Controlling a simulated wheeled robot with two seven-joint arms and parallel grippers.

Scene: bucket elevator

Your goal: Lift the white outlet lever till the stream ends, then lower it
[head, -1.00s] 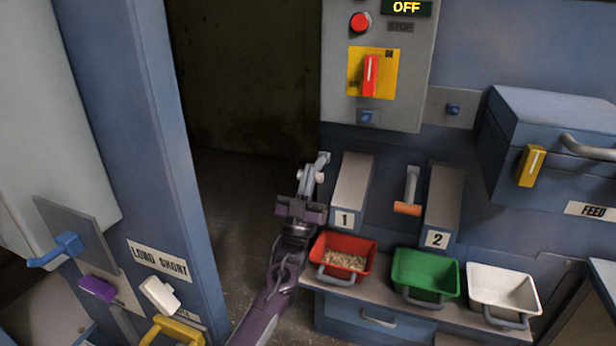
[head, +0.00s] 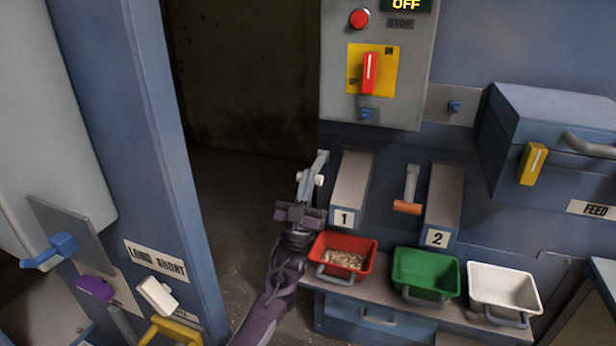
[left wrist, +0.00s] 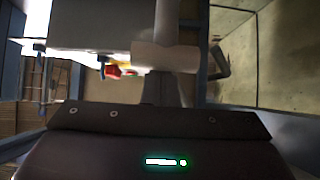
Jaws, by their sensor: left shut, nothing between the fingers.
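The white outlet lever (head: 319,180) is beside outlet chute 1 (head: 350,190), a grey bar with a white grip. My left gripper (head: 306,186) is shut and empty, right at the grip; the head view does not show clearly whether they touch. In the left wrist view the white grip (left wrist: 165,57) lies crosswise just ahead of the gripper. The red bin (head: 322,272) below chute 1 holds a pile of pale grain (head: 346,259). I see no clear stream between chute and bin. My right gripper is out of view.
Chute 2 (head: 443,205) has an orange-gripped lever (head: 407,208) beside it. A green bin (head: 425,272) and a white bin (head: 503,290) stand right of the red one. A blue post (head: 130,150) rises at the left. A dark open recess lies behind my left arm.

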